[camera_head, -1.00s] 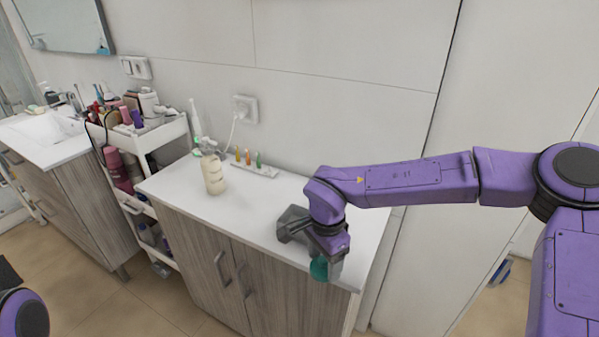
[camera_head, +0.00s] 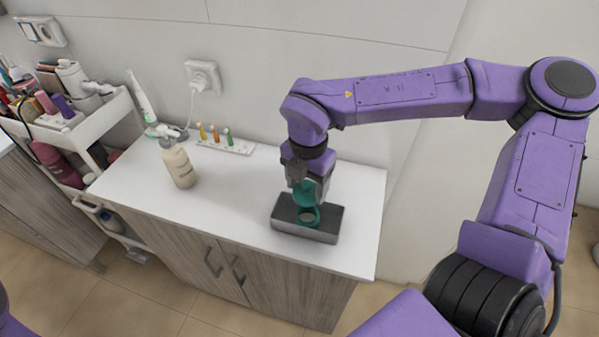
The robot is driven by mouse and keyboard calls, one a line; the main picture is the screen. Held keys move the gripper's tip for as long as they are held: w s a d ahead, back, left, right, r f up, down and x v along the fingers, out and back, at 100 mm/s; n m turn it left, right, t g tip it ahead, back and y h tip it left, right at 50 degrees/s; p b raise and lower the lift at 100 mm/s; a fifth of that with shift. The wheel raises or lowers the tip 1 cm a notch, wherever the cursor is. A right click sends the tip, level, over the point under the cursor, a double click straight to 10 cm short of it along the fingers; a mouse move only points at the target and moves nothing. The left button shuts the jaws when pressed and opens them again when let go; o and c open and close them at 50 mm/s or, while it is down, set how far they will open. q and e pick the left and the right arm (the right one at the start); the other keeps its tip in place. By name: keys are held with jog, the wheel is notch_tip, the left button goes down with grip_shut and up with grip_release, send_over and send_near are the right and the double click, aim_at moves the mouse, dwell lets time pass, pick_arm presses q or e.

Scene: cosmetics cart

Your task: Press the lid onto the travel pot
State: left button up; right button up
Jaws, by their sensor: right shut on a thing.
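My right gripper (camera_head: 304,186) points down over a grey block-like holder (camera_head: 323,235) at the front right of the white counter. It is shut on a teal piece, apparently the lid (camera_head: 309,191), which it holds above the holder. A teal round rim, apparently the travel pot (camera_head: 309,220), shows in the holder's dark recess just below the lid. The view is too small to tell whether lid and pot touch. My left gripper is out of view.
A cream pump bottle (camera_head: 179,166) stands at the counter's left. Behind it are an upright electric toothbrush (camera_head: 142,98) and a white strip (camera_head: 228,146) with small coloured brush heads. A loaded white cart (camera_head: 95,118) stands left. The counter's middle is clear.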

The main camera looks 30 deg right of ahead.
jog(key=shift+s+f+b, duration=0.35)
jog(key=shift+f+b, duration=0.2)
jog(key=shift+f, duration=0.05)
jog(key=f+b, duration=0.3)
jog(key=f, duration=0.1)
jog(key=shift+w, duration=0.2)
jog(key=shift+s+f+b, duration=0.1)
jog(key=shift+f+b, duration=0.35)
jog(key=shift+f, duration=0.05)
jog(key=shift+d, duration=0.1)
jog(key=shift+f, duration=0.15)
dwell(1.2)
jog(key=o, duration=1.1)
jog(key=shift+c, duration=0.2)
jog(key=shift+o, duration=0.5)
jog(key=shift+p, duration=0.3)
